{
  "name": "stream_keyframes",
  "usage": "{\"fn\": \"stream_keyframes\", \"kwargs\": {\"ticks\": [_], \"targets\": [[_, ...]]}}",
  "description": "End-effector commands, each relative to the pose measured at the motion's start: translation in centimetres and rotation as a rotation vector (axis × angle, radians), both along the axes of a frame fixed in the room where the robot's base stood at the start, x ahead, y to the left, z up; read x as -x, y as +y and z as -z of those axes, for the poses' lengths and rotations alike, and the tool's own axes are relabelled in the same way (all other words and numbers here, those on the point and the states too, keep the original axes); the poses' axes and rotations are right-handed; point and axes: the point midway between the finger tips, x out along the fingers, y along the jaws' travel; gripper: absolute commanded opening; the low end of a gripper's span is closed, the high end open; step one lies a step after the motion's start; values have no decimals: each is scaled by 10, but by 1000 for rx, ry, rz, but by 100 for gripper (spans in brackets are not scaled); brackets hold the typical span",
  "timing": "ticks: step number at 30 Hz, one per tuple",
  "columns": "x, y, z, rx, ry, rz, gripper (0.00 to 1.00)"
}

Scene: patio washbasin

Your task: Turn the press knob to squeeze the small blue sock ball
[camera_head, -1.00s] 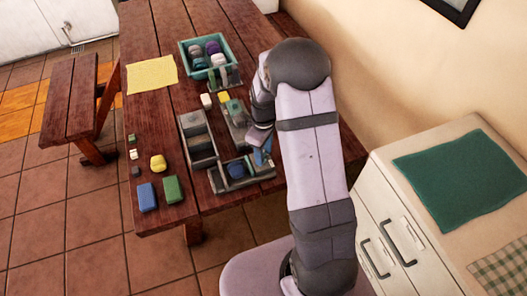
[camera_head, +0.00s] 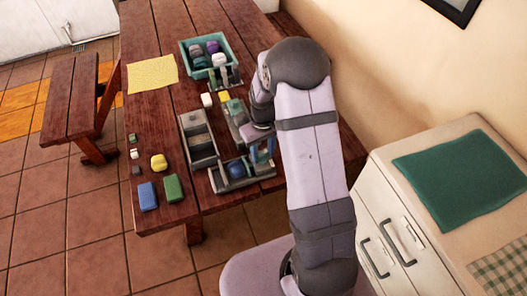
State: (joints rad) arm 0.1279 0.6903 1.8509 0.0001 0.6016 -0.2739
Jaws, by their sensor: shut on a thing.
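The small blue sock ball (camera_head: 236,170) sits inside the grey press (camera_head: 219,187), at the near end of the table's equipment. My gripper (camera_head: 262,156) points down at the right end of the press, beside the ball. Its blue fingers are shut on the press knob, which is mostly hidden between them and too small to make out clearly.
A grey divided tray (camera_head: 198,139) lies left of the press. A teal bin (camera_head: 185,57) with several balls stands behind. A yellow cloth (camera_head: 152,75), a blue block (camera_head: 147,196), a green block (camera_head: 174,188) and a yellow lump (camera_head: 158,162) lie to the left.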

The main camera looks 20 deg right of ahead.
Motion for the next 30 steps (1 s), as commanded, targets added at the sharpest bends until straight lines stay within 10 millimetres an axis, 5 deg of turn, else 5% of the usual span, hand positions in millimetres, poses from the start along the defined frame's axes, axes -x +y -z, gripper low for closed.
{"fn": "stream_keyframes", "kwargs": {"ticks": [30], "targets": [[-4,6,-2,-1,-5,948,14]]}}
